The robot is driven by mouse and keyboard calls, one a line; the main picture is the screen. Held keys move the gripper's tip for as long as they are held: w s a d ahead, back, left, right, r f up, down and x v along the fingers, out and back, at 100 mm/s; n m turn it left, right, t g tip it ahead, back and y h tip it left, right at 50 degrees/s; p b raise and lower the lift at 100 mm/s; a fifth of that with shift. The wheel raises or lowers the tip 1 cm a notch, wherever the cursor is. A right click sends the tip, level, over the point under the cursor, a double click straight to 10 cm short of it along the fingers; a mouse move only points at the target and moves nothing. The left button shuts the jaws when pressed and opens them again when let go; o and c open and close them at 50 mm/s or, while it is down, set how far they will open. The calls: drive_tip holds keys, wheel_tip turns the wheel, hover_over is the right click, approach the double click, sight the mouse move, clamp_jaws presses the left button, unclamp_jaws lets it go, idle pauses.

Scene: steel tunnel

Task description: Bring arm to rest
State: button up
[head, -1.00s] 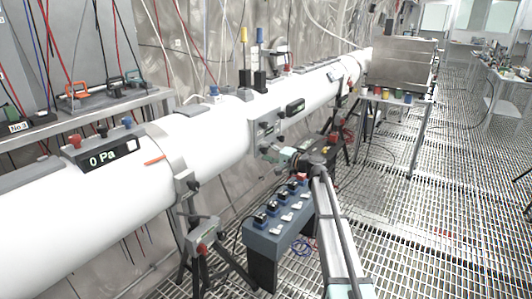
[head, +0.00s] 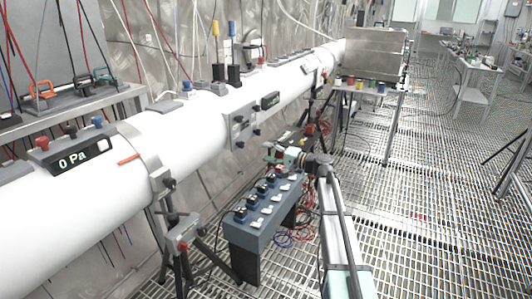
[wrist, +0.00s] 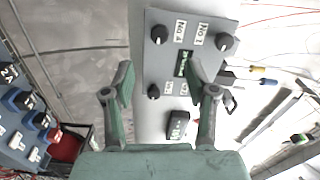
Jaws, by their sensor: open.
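My gripper (head: 268,153) is at the end of my arm, beside the white pipe (head: 200,135) and above the far end of a grey-blue switch box. In the wrist view its two green fingers (wrist: 163,85) are spread apart with nothing between them. Beyond them is a grey control panel (wrist: 187,50) with several black knobs and a small display, mounted on the pipe. The same panel (head: 242,132) shows on the pipe's side in the head view. The gripper appears apart from the panel.
The switch box (head: 262,222) stands below my gripper, also at the left of the wrist view (wrist: 28,115). A tripod (head: 182,240) supports the pipe. A table (head: 372,90) with a metal box stands further back. Grated floor (head: 430,200) at the right is mostly open.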

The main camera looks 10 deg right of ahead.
drive_tip(key=s+a+f+n+g+h+p, duration=0.1)
drive_tip(key=s+f+g+h, duration=0.2)
drive_tip(key=s+f, duration=0.85)
drive_tip(key=s+f+g+h+p, duration=0.1)
drive_tip(key=s+f+g+h, duration=0.25)
drive_tip(key=s+f, duration=0.8)
drive_tip(key=s+a+f+n+g+h+p, duration=0.1)
drive_tip(key=s+f+g+h, duration=0.35)
drive_tip(key=f, duration=1.25)
drive_tip(key=s+f+n+g+h+p, duration=0.1)
drive_tip(key=s+f+n+g+p, duration=0.1)
drive_tip(key=s, duration=1.9)
drive_tip(key=s+d+f+n+g+h+p, duration=0.1)
drive_tip(key=s+f, duration=0.6)
drive_tip(key=s, duration=1.3)
drive_tip(key=n+g+h+p, duration=0.1)
drive_tip(key=g+p, duration=0.1)
drive_tip(key=g, duration=0.1)
drive_tip(key=shift+s+f+g, duration=0.2)
drive_tip(key=shift+s+g, duration=0.2)
drive_tip(key=shift+d, duration=0.1)
